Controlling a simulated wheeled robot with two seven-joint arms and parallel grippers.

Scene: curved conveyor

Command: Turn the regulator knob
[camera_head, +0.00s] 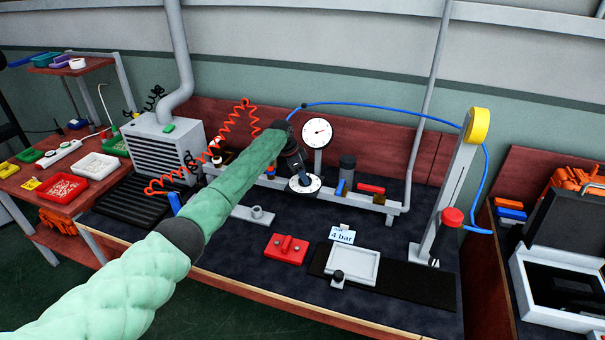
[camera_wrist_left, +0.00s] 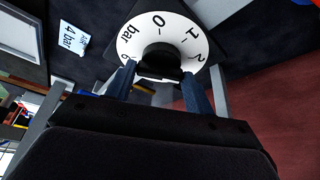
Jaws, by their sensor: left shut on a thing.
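The regulator knob (camera_wrist_left: 158,58) is black and sits in the middle of a white dial (camera_wrist_left: 128,42) marked 0, 1, 2 and bar in the left wrist view. In the head view the white dial (camera_head: 309,189) lies below my left gripper (camera_head: 299,174), at the front of the pipe assembly. My left gripper, also in the left wrist view (camera_wrist_left: 160,76), is shut on the knob, one finger on each side. A round white pressure gauge (camera_head: 317,131) stands just behind; its reading is too small to tell. A card (camera_head: 342,235) reads "4 bar". My right gripper is not in view.
A red block (camera_head: 287,248) and a grey tray (camera_head: 352,265) on a black strip lie in front. A grey post (camera_head: 449,205) with a yellow top stands to the right. A blue hose arches behind; a red coiled hose (camera_head: 235,125) runs behind my left arm.

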